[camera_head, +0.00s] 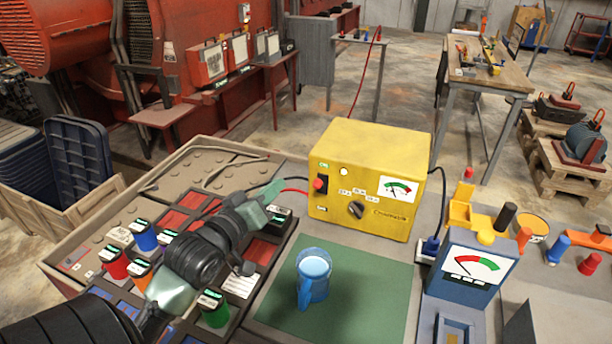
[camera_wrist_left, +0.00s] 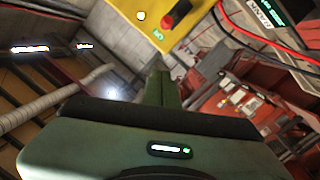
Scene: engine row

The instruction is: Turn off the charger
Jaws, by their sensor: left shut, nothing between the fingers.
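The yellow charger (camera_head: 362,205) stands at the back of the bench, with a red switch (camera_head: 320,185) at the left of its front, a pale lamp above the switch, a black knob and a meter dial. My left gripper (camera_head: 275,189) is shut and empty, just left of the charger's front, with a gap between them in the picture. In the left wrist view, its green fingers (camera_wrist_left: 161,88) point toward the charger (camera_wrist_left: 150,10) and its red switch (camera_wrist_left: 177,13). My right gripper is in neither view.
A blue mug (camera_head: 313,277) stands on a green mat (camera_head: 360,305) in front of the charger. A blue meter box (camera_head: 472,262) stands to the right. A red cable (camera_head: 294,190) runs near my fingertips. Several coloured cans sit in the tray below my left arm.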

